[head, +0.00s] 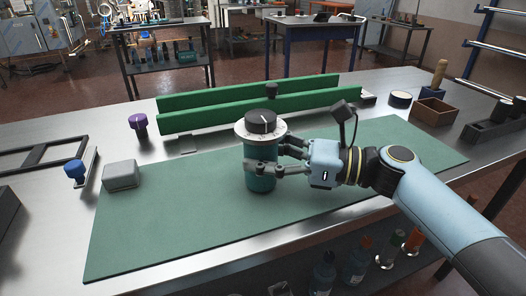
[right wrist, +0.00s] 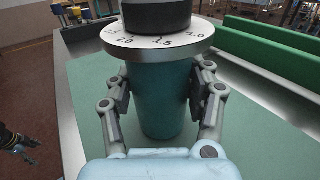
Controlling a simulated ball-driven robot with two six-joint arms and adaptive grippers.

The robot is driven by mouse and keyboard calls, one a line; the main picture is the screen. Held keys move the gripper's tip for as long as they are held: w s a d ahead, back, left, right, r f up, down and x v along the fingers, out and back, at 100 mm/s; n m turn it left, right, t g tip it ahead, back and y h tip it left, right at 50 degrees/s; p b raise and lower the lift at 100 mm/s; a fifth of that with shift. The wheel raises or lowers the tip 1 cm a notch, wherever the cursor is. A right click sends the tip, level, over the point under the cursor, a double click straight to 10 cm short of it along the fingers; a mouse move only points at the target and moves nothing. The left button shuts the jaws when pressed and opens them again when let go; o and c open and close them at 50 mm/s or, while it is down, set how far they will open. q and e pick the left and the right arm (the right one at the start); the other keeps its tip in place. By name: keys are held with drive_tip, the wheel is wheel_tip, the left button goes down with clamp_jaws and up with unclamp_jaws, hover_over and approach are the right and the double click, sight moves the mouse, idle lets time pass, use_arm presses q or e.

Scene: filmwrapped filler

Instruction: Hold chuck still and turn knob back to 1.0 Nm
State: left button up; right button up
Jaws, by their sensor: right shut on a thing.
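The chuck (head: 261,180) is a teal cylinder standing upright on the green mat. It carries a white dial plate (head: 243,132) and a black knob (head: 262,120) with a pale line on its top. In the right wrist view the dial (right wrist: 163,42) shows 1.5 near the middle and 1.0 to the right; the knob (right wrist: 156,14) is cut off by the top edge. My right gripper (head: 280,158) is shut around the teal body below the dial. A dark gripper shape, likely my left gripper (right wrist: 22,145), shows small at the left edge of the wrist view; its jaws are unclear.
Green rails (head: 215,117) lie behind the mat (head: 180,230). A grey block (head: 121,175), a blue knob (head: 75,170) and a purple knob (head: 138,123) stand at left. A wooden box (head: 433,111) stands at back right. The mat is clear either side of the chuck.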

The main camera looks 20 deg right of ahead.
drive_tip(key=shift+f, duration=0.2)
idle(0.5)
drive_tip(key=o, duration=1.4)
drive_tip(key=shift+f, duration=0.1)
drive_tip(key=shift+c, duration=0.3)
drive_tip(key=c, duration=1.3)
drive_tip(key=shift+c, duration=0.2)
